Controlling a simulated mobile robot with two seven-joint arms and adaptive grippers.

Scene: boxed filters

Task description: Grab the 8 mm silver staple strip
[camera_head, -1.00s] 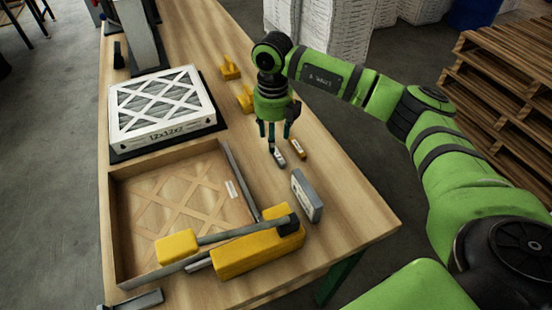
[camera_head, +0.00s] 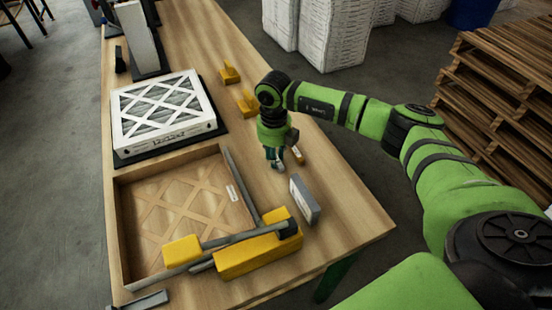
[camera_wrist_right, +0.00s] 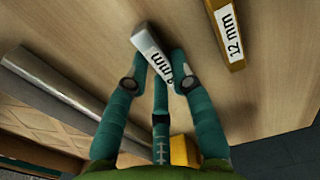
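The silver staple strip (camera_wrist_right: 150,48), with a white label ending in "mm", lies slanted between the fingers of my right gripper (camera_wrist_right: 162,58) in the right wrist view. The fingertips have come in against its sides, and part of it is hidden by the fingers. In the head view my right gripper (camera_head: 274,160) is low over the table, its fingers close together, and the strip is mostly hidden there. A golden strip labelled "12 mm" (camera_wrist_right: 226,35) lies apart to the right; it also shows in the head view (camera_head: 298,155). My left gripper is not in view.
A grey-white box (camera_head: 304,200) stands on the table in front of the gripper. A shallow wooden tray (camera_head: 112,225) lies to the left, with a yellow-and-grey tool (camera_head: 258,252) across its corner. A boxed filter (camera_head: 165,110) and yellow blocks (camera_head: 229,75) are farther back.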

